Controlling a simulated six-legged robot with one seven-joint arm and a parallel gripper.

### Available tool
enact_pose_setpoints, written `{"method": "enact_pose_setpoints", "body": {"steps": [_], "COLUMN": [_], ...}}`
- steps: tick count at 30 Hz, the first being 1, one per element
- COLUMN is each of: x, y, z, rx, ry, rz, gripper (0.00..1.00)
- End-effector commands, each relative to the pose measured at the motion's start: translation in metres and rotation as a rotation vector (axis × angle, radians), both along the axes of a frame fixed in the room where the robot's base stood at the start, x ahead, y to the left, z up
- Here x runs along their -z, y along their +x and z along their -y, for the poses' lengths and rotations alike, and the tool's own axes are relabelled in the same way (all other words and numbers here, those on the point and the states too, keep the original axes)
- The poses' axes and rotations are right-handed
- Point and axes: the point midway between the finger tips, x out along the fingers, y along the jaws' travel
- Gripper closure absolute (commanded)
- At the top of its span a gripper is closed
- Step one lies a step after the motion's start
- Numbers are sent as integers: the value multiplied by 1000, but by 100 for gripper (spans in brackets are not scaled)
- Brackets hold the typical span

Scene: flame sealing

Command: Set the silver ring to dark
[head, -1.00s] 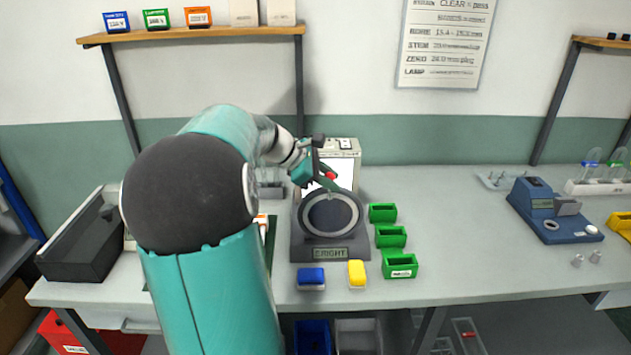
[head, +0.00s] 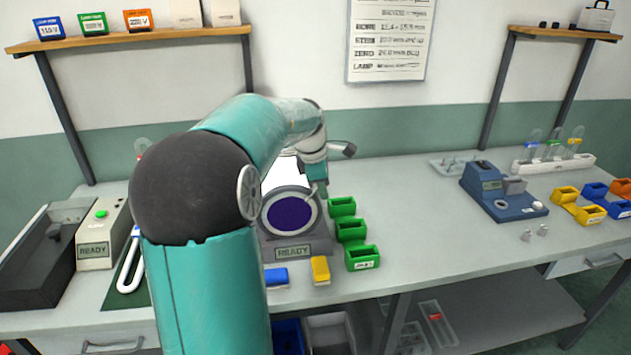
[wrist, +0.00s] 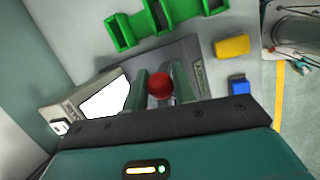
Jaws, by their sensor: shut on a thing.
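The silver ring (head: 315,214) stands on the dark station (head: 322,244) on the bench and frames a deep purple disc (head: 289,213). The station's plate (head: 292,252) reads READY. My gripper (head: 319,187) is at the upper right edge of the ring, its fingers small and partly hidden in the head view. In the wrist view my gripper (wrist: 160,78) is shut on a red ball knob (wrist: 159,86) between its fingers. The ring itself is hidden in the wrist view.
A lit white panel (head: 279,174) stands behind the ring. Several green bins (head: 350,229) are close on the right. A blue block (head: 276,277) and a yellow block (head: 320,269) lie in front. The bench farther right is clear up to a blue device (head: 500,192).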

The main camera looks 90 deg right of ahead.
Motion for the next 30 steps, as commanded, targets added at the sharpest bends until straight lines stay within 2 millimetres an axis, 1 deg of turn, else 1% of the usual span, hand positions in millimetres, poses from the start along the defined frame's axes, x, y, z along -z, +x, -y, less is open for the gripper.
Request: {"method": "enact_pose_setpoints", "body": {"steps": [1, 6, 19, 20, 21, 22, 30], "x": [2, 5, 6, 6, 6, 6, 5], "y": [-3, -6, -6, -6, -6, -6, -5], "z": [1, 1, 1, 1, 1, 1, 1], "rx": [2, 2, 1, 1, 1, 1, 0], "ry": [0, 0, 1, 1, 1, 1, 0], "rz": [-4, -4, -4, -4, -4, -4, -2], "gripper": [100, 100, 100, 67, 59, 54, 54]}}
